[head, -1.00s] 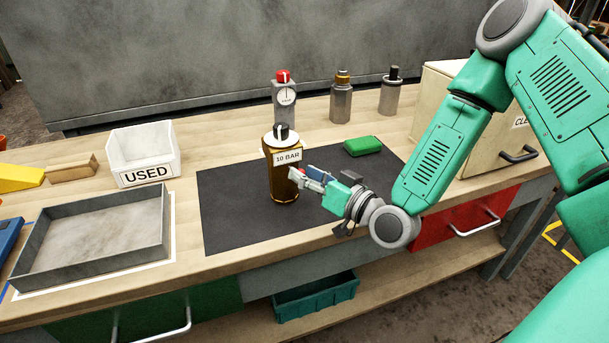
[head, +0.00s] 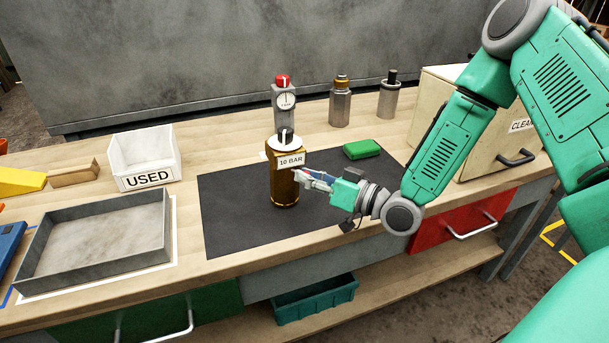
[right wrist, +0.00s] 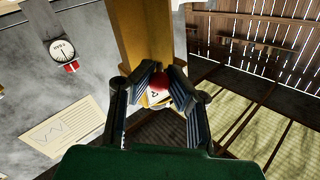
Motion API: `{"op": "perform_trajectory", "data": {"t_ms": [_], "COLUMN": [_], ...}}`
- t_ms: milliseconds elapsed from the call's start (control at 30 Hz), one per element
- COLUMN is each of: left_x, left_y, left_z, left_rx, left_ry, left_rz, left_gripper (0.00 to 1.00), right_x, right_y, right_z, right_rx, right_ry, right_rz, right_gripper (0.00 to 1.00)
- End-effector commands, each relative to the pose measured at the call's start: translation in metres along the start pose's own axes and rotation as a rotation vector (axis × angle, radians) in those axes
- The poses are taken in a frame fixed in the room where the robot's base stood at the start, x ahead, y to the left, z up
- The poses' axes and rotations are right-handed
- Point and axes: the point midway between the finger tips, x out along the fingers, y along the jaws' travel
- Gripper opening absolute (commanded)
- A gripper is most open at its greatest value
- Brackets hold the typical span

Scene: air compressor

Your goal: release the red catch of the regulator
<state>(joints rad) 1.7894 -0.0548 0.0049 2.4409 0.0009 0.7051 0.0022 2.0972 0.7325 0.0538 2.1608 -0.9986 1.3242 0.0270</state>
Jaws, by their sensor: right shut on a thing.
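The regulator (head: 285,187) is an amber cylinder with a white top, a black knob and a "10 BAR" label, upright on the dark mat (head: 232,222). In the right wrist view its amber body (right wrist: 142,35) rises behind my fingers. My right gripper (head: 305,174) is at its right side, just below the label. In the right wrist view the gripper (right wrist: 159,85) is shut on a small rounded red part, the red catch (right wrist: 157,82), with a pale tag beside it. The fingers hide most of the catch. My left gripper is out of view.
A gauge with a red knob (head: 285,97) and two metal bottles (head: 340,105) stand behind the mat. A green block (head: 362,149) lies at the mat's back right. The "USED" bin (head: 142,160) and a grey tray (head: 95,235) are at left, a wooden box (head: 475,120) at right.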

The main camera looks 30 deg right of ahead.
Motion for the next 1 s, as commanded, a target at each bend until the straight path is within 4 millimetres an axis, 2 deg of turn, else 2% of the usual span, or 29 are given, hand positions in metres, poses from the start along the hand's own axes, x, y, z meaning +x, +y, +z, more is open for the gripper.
{"op": "perform_trajectory", "data": {"t_ms": [300, 333, 400, 767, 867, 1000], "left_x": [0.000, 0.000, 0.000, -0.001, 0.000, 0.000], "left_y": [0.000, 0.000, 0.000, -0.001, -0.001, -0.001], "left_z": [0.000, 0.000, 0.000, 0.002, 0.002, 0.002], "left_rx": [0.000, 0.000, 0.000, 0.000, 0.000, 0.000], "left_ry": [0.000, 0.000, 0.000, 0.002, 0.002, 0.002], "left_rz": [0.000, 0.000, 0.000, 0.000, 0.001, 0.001], "left_gripper": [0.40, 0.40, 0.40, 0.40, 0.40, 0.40], "right_x": [-0.001, -0.001, -0.002, -0.004, -0.014, -0.041], "right_y": [0.002, 0.002, 0.002, 0.001, 0.001, 0.003], "right_z": [0.002, 0.002, 0.002, 0.001, 0.001, 0.001], "right_rx": [0.002, 0.003, 0.003, 0.002, 0.001, 0.003], "right_ry": [-0.011, -0.011, -0.010, -0.008, -0.006, -0.007], "right_rz": [-0.009, -0.009, -0.009, -0.009, -0.009, -0.006], "right_gripper": [0.00, 0.18, 0.37, 0.37, 0.37, 0.37]}}
